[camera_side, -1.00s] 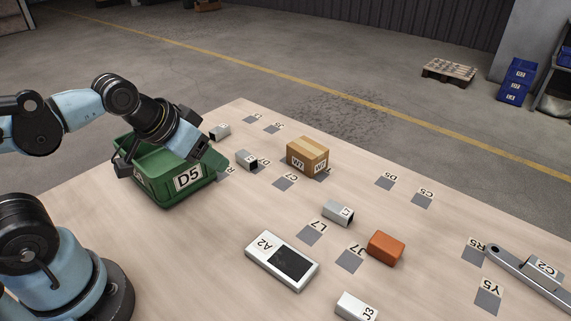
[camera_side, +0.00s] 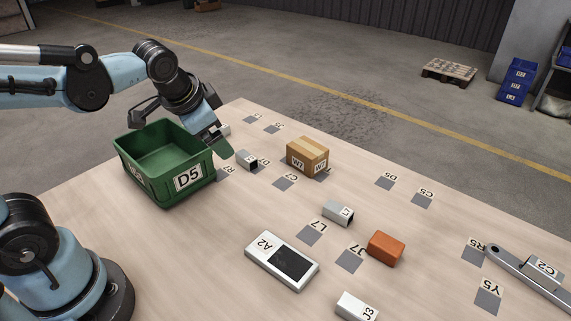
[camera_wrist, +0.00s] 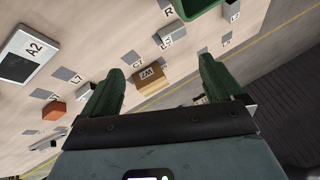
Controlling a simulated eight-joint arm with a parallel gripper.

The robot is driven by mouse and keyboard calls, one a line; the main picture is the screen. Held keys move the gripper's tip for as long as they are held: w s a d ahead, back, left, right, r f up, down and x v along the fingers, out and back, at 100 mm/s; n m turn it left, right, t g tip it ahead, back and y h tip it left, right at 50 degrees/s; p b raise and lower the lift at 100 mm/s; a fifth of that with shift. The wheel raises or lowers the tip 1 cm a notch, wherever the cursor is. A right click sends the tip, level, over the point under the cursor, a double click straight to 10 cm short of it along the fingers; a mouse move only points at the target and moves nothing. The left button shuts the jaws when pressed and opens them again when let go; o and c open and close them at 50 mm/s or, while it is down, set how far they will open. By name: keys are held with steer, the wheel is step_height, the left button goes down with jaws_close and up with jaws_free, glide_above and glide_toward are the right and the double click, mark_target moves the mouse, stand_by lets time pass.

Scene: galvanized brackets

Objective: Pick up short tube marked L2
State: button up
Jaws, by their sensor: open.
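Several short grey tubes lie on the table, and I cannot read L2 with certainty on any. In the wrist view, a tube (camera_wrist: 232,11) at the top right has a small label that looks like L2. My gripper is open and empty, above the bin's far right side; its green fingers (camera_wrist: 160,66) are wide apart in the wrist view.
The green bin D5 (camera_side: 190,180) stands at the table's left. A carton W7 (camera_side: 307,155), an orange block (camera_side: 385,248), a device A2 (camera_side: 282,262), a tube J3 (camera_side: 356,307) and a bracket arm C2 (camera_side: 530,275) lie to the right.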

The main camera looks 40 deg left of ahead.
steer(key=w+a+f+m+g+y, duration=0.2)
steer(key=w+a+f+m+y, duration=0.1)
steer(key=w+m, duration=0.1)
steer(key=w+a+f+m+g+y, duration=0.2)
steer(key=w+a+f+m+y, duration=0.2)
steer(key=w, duration=0.3)
steer(key=w+a+f+m+g+y, duration=0.2)
steer(key=w+a+f+m+y, duration=0.1)
steer(key=w+a+m+y, duration=0.1)
steer(key=shift+w+a+f+m, duration=0.1)
steer(key=shift+w+m, duration=0.15)
steer(key=shift+w, duration=0.4)
steer(key=shift+w+a+f+m, duration=0.1)
steer(key=shift+w+m, duration=0.15)
steer(key=shift+w, duration=0.35)
steer(key=shift+f+g, duration=0.3)
steer(key=shift+f, duration=0.05)
steer(key=shift+a+f, duration=0.1)
steer(key=shift+f, duration=0.1)
steer(key=shift+a+f+y, duration=0.15)
steer(key=shift+a+y, duration=0.1)
steer(key=shift+y, duration=0.05)
steer(key=x, duration=0.6)
steer(key=shift+s+a, duration=0.1)
steer(key=shift+x, duration=2.7)
steer(key=shift+s, duration=0.1)
